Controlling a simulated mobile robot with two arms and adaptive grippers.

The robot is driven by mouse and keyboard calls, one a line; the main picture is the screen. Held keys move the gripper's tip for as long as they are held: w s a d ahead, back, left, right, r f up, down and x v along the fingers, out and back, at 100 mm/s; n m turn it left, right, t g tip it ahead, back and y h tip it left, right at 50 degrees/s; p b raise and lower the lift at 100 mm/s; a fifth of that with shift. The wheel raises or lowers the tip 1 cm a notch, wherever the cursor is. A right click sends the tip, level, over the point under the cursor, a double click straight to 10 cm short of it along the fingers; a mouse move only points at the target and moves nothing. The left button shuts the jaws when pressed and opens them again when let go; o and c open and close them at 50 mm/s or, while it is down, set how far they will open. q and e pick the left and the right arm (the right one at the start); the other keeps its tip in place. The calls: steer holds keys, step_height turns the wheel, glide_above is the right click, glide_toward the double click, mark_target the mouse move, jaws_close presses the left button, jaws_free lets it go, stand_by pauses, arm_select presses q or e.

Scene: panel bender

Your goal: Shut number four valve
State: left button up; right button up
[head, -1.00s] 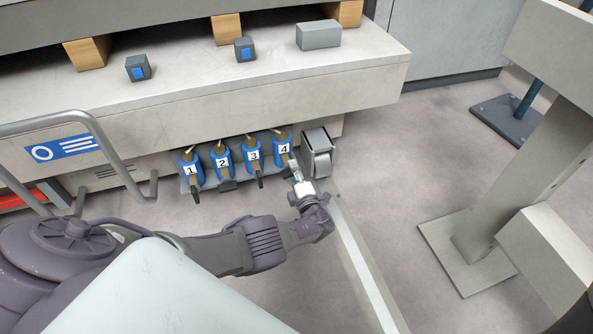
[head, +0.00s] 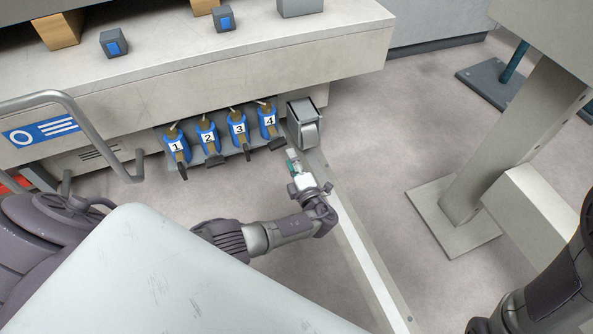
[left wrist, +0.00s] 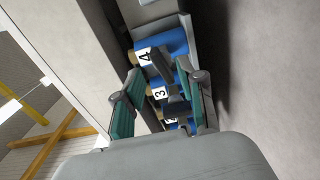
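The number four valve (head: 267,118) is a blue body labelled 4, rightmost in a row under the machine's bed. A dark handle (head: 275,143) hangs at its lower front. In the left wrist view the valve (left wrist: 160,50) lies beyond the fingers, near the top. My left gripper (head: 292,160) is below and right of valve four, apart from it. In the wrist view its teal-padded fingers (left wrist: 163,100) are spread, with nothing held; valve three shows between them in the background. My right gripper is out of view.
Valves one (head: 176,145), two (head: 207,136) and three (head: 238,128) stand to the left. A grey pedal-like box (head: 303,123) stands close on the right of valve four. A bent grey rail (head: 97,120) is at left. Floor to the right is open up to a post (head: 490,150).

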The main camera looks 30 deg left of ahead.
arm_select(q)
steer(key=shift+v, duration=2.05)
steer(key=shift+s, duration=0.1)
